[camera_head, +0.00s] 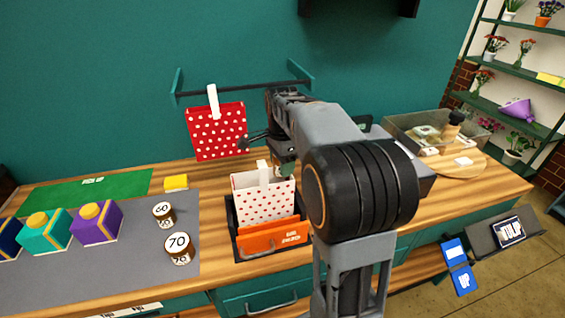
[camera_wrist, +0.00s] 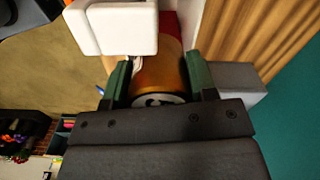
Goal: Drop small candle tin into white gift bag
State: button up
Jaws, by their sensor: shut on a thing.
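My gripper (camera_head: 284,162) is shut on the small candle tin. In the wrist view its green pads (camera_wrist: 160,84) press on both sides of the amber tin (camera_wrist: 165,72), whose white label partly shows at the lower edge. The white gift bag (camera_head: 252,204) with red dots stands upright in a dark holder with an orange front (camera_head: 272,241). My gripper is just behind and above the right side of the bag's top, close to its white handle (camera_head: 263,172). A white handle (camera_wrist: 112,28) also shows close to the tin in the wrist view. The bag's inside is hidden.
A red dotted bag (camera_head: 217,132) hangs from a wall rail behind. Candle jars marked 60 (camera_head: 163,214) and 70 (camera_head: 178,248) stand on the grey mat (camera_head: 130,270), with purple (camera_head: 97,223) and teal (camera_head: 44,232) boxes. A clear bin (camera_head: 425,135) stands right.

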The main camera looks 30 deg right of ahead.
jog(key=o, duration=1.1)
jog(key=shift+c, duration=0.2)
jog(key=shift+r, duration=0.15)
notch_tip(320, 180, up, 8)
jog(key=p, duration=0.7)
dwell(0.3)
jog(key=s+a+f+n+t, duration=0.2)
jog(key=s+a+n, duration=0.3)
jog(key=s+n, duration=0.3)
jog(key=s+a+f+n+t+b, duration=0.1)
jog(key=s+a+f+n+t, duration=0.1)
jog(key=s+a+n, duration=0.3)
jog(key=s+n, duration=0.3)
jog(key=n, duration=0.2)
jog(key=shift+s+f+t, duration=0.15)
jog(key=shift+f+t, duration=0.15)
jog(key=shift+t, duration=0.1)
